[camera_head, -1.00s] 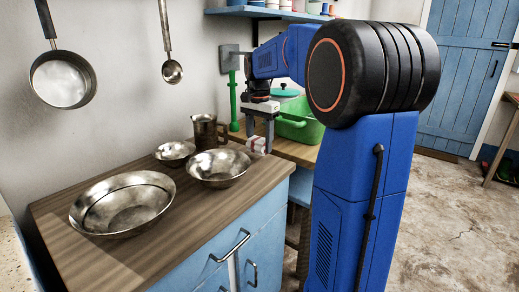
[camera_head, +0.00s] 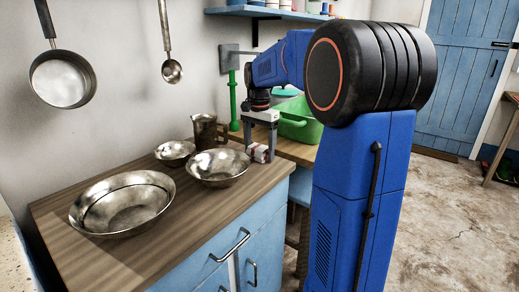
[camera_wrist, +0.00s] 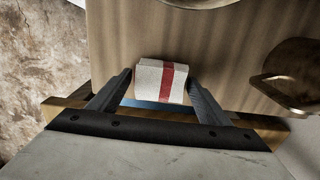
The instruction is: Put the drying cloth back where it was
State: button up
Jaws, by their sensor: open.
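The drying cloth (camera_head: 258,153) is a small folded white bundle with a red stripe. It sits on the wooden counter near its right end, just right of a metal bowl. In the wrist view the cloth (camera_wrist: 152,82) shows between and slightly beyond the two fingertips, with a narrow gap visible on the left side; contact on the right is hard to tell. My gripper (camera_head: 260,143) points down over the cloth with its fingers apart on either side. The open gripper also shows in the wrist view (camera_wrist: 158,84).
The near metal bowl (camera_head: 220,167), a small bowl (camera_head: 174,152), a metal jug (camera_head: 204,130) and a large bowl (camera_head: 122,203) stand on the counter (camera_head: 195,218). A green basin (camera_head: 300,124) stands behind on another surface. A green-handled tool (camera_head: 233,100) stands near the wall.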

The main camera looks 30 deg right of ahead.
aim_at(260, 146)
notch_tip(260, 146, up, 12)
dwell(0.6)
jog(key=shift+r, duration=0.1)
